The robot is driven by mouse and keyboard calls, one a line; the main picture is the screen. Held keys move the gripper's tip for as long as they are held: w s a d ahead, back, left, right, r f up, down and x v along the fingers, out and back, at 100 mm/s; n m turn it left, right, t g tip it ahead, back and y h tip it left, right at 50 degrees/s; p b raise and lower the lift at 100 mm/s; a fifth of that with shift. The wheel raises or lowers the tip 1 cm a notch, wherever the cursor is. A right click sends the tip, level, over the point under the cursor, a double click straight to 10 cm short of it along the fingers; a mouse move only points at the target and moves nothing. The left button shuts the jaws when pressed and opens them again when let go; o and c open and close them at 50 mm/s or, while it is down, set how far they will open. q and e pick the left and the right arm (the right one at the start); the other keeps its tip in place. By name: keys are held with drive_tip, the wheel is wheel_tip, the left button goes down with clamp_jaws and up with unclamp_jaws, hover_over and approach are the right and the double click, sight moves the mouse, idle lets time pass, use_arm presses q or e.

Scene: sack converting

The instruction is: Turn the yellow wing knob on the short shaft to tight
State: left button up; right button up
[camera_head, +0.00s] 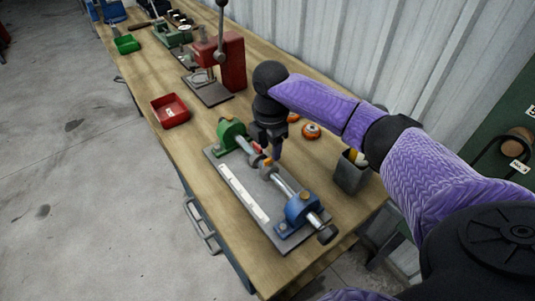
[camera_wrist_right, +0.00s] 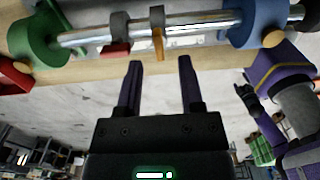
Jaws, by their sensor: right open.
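The shaft (camera_wrist_right: 205,29) runs between a green block (camera_wrist_right: 35,37) and a blue block (camera_wrist_right: 258,25) in the right wrist view. A yellow wing knob (camera_wrist_right: 158,42) hangs from a collar on it, beside a collar with a red wing knob (camera_wrist_right: 116,49). My right gripper (camera_wrist_right: 160,68) is open and empty. Its fingertips are apart, with the yellow knob just beyond the gap between them. In the head view the right gripper (camera_head: 273,153) is over the shaft and partly hides the knobs. A dark shape by a purple arm part in the wrist view may be my left gripper; its jaws are unclear.
The fixture's base plate (camera_head: 284,246) lies on the wooden bench, with a white scale strip (camera_head: 243,193) on it. A red tray (camera_head: 170,111), a red press (camera_head: 228,62), orange round items (camera_head: 311,131) and a grey cup (camera_head: 347,174) stand around. Bare bench lies left of the plate.

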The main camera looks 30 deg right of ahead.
sight(270, 158)
wheel_tip(270, 158, down, 3)
drive_tip(key=shift+f, duration=0.2)
clamp_jaws()
